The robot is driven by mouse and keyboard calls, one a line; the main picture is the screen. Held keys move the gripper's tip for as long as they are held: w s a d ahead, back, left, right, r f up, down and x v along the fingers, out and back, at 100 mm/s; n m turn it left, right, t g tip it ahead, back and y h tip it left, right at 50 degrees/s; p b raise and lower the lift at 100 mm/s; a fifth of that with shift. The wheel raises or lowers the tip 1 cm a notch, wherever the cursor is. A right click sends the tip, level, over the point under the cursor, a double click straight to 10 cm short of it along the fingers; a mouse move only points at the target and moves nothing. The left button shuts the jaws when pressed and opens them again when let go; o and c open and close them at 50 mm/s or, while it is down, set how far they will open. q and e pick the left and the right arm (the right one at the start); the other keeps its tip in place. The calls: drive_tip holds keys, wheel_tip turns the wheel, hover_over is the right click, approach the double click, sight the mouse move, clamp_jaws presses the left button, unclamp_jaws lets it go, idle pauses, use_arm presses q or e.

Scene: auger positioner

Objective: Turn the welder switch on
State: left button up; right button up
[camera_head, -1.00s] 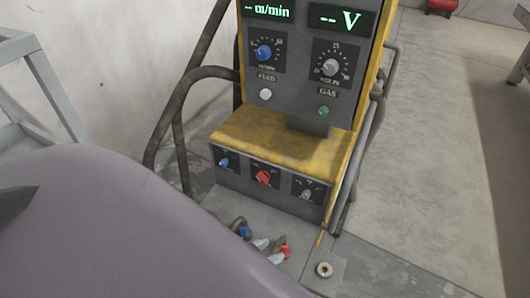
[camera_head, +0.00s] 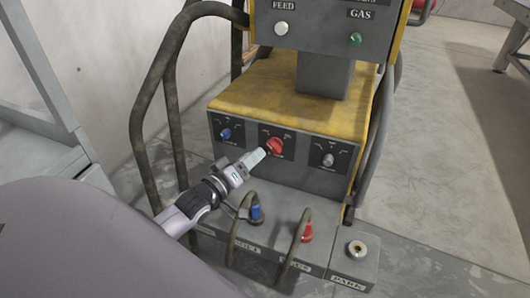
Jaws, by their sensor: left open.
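The welder (camera_head: 262,88) is a yellow and grey machine in the middle of the head view. Its low front panel has a red rotary switch (camera_head: 275,145) between a blue knob (camera_head: 226,134) and a grey knob (camera_head: 328,160). My left gripper (camera_head: 256,157) comes in from the lower left, with its pale fingertips just left of and below the red switch. It is open and holds nothing that I can see. I cannot tell whether a fingertip touches the switch. My right gripper is not in view.
Below the panel, a blue plug (camera_head: 256,213) and a red plug (camera_head: 307,231) have cables looping up in front. A round metal socket (camera_head: 357,249) is at the right. Bent dark tubes (camera_head: 150,110) stand left of the welder.

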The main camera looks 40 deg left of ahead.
sight(268, 144)
use_arm(q)
drive_tip(key=shift+w+d+b, duration=0.15)
drive_tip(key=shift+w+b, duration=0.65)
drive_tip(key=shift+w, duration=2.3)
clamp_jaws()
